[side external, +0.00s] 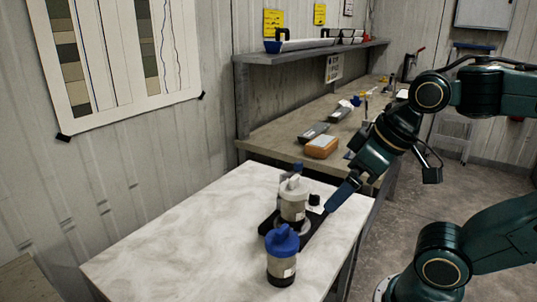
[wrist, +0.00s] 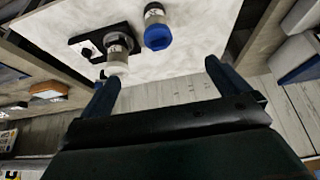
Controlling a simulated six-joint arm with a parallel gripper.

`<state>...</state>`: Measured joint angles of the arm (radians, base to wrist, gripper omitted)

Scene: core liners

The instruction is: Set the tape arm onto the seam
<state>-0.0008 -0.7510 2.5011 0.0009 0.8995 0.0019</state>
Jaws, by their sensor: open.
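A black fixture plate (side external: 312,238) lies on the white-topped table, also in the wrist view (wrist: 85,40). A clear core liner with a pale cap (side external: 292,207) stands upright on it; the wrist view shows this liner (wrist: 117,55) too. A small black knob-like part (side external: 314,200) sits beside the liner and may belong to the tape arm; I cannot tell. The seam is not distinguishable. A second liner with a blue cap (side external: 283,258) stands in front, also in the wrist view (wrist: 157,32). My gripper (side external: 332,207) is open and empty, right of the fixture, its fingers (wrist: 159,72) apart.
The white table (side external: 170,235) is clear on its left side. A shelf (side external: 300,52) with long core pieces hangs above the bench.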

